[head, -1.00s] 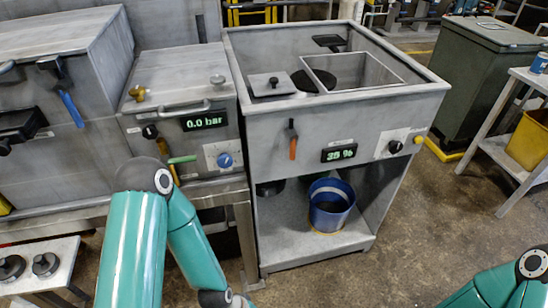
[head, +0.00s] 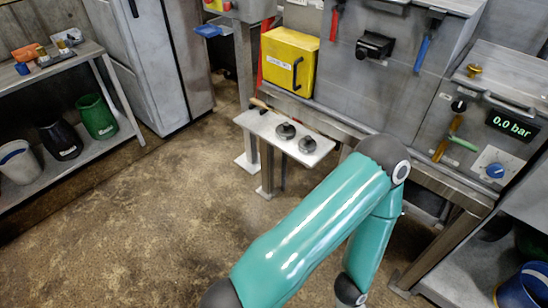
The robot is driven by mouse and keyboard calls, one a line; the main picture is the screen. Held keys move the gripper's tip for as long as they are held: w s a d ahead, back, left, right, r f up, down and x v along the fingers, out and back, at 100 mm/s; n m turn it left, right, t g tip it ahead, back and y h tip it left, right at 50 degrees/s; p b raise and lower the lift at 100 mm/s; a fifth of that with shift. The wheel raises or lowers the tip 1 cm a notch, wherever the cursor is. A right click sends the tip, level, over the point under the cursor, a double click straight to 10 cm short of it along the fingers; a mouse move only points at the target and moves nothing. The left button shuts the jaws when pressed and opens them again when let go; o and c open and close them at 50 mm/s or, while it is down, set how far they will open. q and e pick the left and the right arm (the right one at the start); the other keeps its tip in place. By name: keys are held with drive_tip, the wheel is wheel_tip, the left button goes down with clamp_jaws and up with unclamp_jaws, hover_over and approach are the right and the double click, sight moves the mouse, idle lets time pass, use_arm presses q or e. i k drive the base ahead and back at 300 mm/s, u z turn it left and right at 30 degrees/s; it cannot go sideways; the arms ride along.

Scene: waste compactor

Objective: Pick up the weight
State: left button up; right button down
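Two dark round knobbed pieces, which look like weights, sit side by side on a small pale shelf (head: 262,124) in the middle of the head view. One weight (head: 286,130) is on the left and the other weight (head: 307,144) is on the right, close to the shelf's right end. My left arm is in view to the right of and below the shelf, bent at its elbow. Its gripper is out of the picture below. My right arm and its gripper are not in view.
A wooden-handled tool (head: 259,103) lies at the shelf's left end. A yellow box (head: 289,62) stands behind it. A grey machine with a gauge reading 0.0 bar (head: 511,126) is at right. A rack (head: 70,165) with buckets is at left. The floor between is clear.

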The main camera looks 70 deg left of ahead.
sight(307, 145)
drive_tip(key=k, duration=1)
drive_tip(key=z, duration=1.3)
drive_tip(key=i, duration=0.15)
drive_tip(key=u, duration=3.05)
drive_tip(key=i, duration=0.65)
drive_tip(key=z, duration=0.45)
drive_tip(key=k, duration=0.5)
drive_tip(key=u, duration=0.3)
drive_tip(key=i, duration=0.6)
drive_tip(key=z, duration=0.1)
